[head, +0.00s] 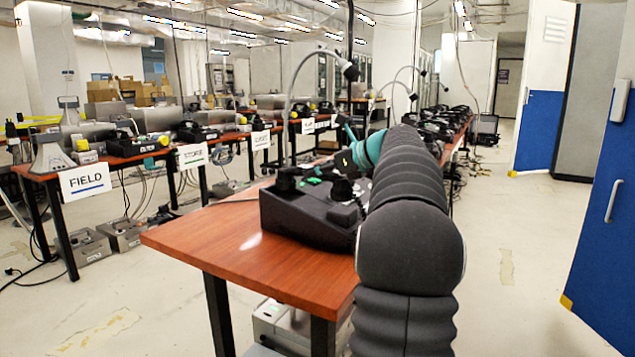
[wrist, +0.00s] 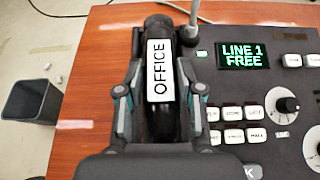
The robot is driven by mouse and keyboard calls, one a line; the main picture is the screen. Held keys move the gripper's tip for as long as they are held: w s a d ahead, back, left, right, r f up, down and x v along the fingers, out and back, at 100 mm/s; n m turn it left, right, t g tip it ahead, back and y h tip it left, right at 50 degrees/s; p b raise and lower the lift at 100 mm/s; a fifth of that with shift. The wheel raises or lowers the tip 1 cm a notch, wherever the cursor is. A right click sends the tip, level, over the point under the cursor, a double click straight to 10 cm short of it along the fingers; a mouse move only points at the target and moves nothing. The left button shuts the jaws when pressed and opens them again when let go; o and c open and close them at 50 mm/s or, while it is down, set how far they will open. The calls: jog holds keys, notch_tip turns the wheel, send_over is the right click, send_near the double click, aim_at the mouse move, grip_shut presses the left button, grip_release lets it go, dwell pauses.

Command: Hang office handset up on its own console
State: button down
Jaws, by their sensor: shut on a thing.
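The office handset (wrist: 160,70) is black with a white OFFICE label and sits upright in the middle of the wrist view. My gripper (wrist: 160,98) is shut on it, with one finger on each long side. In the head view my gripper (head: 345,160) is over the near console, partly hidden by my arm. The black sloped console (head: 305,212) stands on the near table; in the wrist view its panel (wrist: 240,95) is right of the handset. Its display (wrist: 243,54) reads LINE 1 FREE. The cradle is hidden, and I cannot tell whether the handset touches it.
A gooseneck microphone (head: 290,100) rises behind the console. The near wooden table (head: 240,235) is bare left of the console. A second table row with consoles and a FIELD sign (head: 85,181) stands at left. Blue cabinet doors (head: 605,200) stand at right. A dark bin (wrist: 32,102) is on the floor.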

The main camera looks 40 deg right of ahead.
jog(key=shift+f, duration=1.15)
jog(key=shift+f, duration=0.1)
jog(key=c, duration=0.7)
grip_release()
jog(key=v, duration=1.2)
